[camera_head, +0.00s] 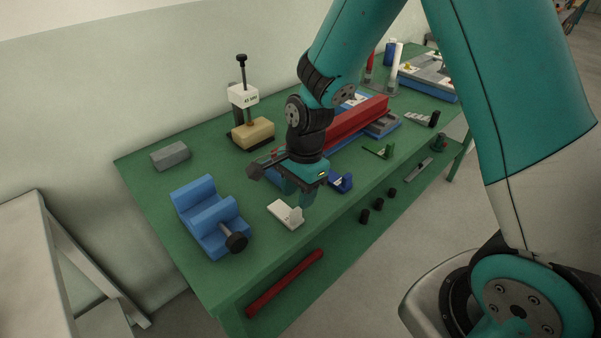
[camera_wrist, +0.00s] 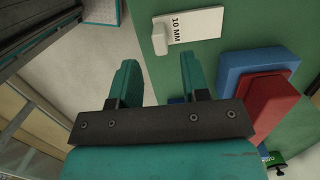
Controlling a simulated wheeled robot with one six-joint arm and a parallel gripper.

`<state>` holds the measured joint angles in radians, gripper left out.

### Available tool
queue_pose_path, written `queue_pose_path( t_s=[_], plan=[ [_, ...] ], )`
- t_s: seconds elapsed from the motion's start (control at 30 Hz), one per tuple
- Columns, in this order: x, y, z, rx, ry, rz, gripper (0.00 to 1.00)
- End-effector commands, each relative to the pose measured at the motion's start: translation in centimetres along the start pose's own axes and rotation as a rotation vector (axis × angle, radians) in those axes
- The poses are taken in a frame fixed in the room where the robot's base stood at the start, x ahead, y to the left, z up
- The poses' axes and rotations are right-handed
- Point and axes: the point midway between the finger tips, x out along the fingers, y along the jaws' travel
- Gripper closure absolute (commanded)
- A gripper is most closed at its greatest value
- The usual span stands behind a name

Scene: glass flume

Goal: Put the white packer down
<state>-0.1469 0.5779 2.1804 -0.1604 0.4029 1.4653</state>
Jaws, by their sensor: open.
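The white packer (camera_head: 284,214), marked 10 MM, lies on the green table (camera_head: 165,220) near its front edge, with a raised lip at one end. It also shows at the top of the wrist view (camera_wrist: 192,26), label up, beyond my fingertips. My gripper (camera_head: 299,192) is open and empty, pointing down beside and above the lip end of the packer. In the wrist view the two teal fingers (camera_wrist: 158,62) stand apart with nothing between them, and a gap shows between them and the packer.
A blue block with a black knob (camera_head: 207,217) stands left of the packer. A blue packer (camera_head: 341,182) and a green packer (camera_head: 380,150) lie to the right. A long red bar (camera_head: 355,118) is behind my gripper. A stand with a white block (camera_head: 243,94) is at the back.

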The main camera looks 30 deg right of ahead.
Motion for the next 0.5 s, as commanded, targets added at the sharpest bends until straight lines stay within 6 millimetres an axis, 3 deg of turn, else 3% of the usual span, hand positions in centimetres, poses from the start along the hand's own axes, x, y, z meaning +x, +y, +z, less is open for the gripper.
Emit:
queue_pose_path(
  t_s=[0.2, 0.37, 0.5],
  plan=[
    [-4.4, -0.1, 0.0, 0.0, 0.001, -0.005, 0.58],
    [-6.2, 0.0, 0.0, -0.003, 0.0, -0.002, 0.58],
    [-8.2, 0.9, 1.5, -0.156, -0.015, -0.02, 0.58]
  ],
)
